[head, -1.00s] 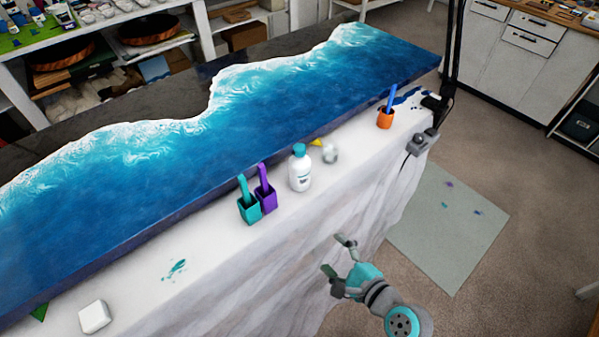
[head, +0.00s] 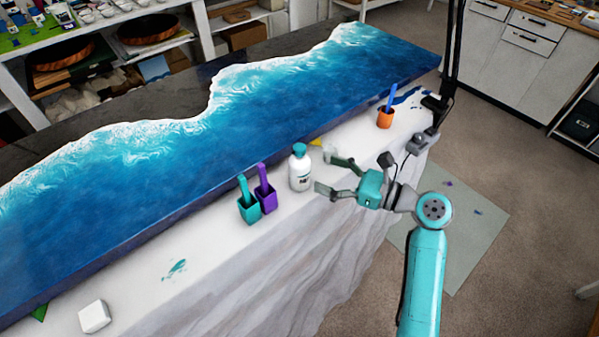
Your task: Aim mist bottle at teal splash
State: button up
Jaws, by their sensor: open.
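The mist bottle, white with a teal cap (head: 300,169), stands upright on the white-covered table, close to the blue resin slab. The teal splash (head: 174,269) is a small smear on the white cover toward the lower left. My gripper (head: 327,175) is open and empty, its two fingers pointing left toward the bottle from its right side. The fingertips are close to the bottle; I cannot tell whether either touches it.
A teal cup (head: 249,212) and a purple cup (head: 266,201) with sticks stand left of the bottle. An orange cup (head: 385,119) stands at the right end. A white block (head: 95,316) lies at lower left. The blue wave slab (head: 270,120) runs along behind.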

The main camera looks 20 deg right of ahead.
aim_at(309, 165)
jog(key=shift+x, duration=3.95)
jog(key=shift+d+r, duration=0.1)
jog(key=c, duration=1.5)
jog(key=shift+r, duration=0.15)
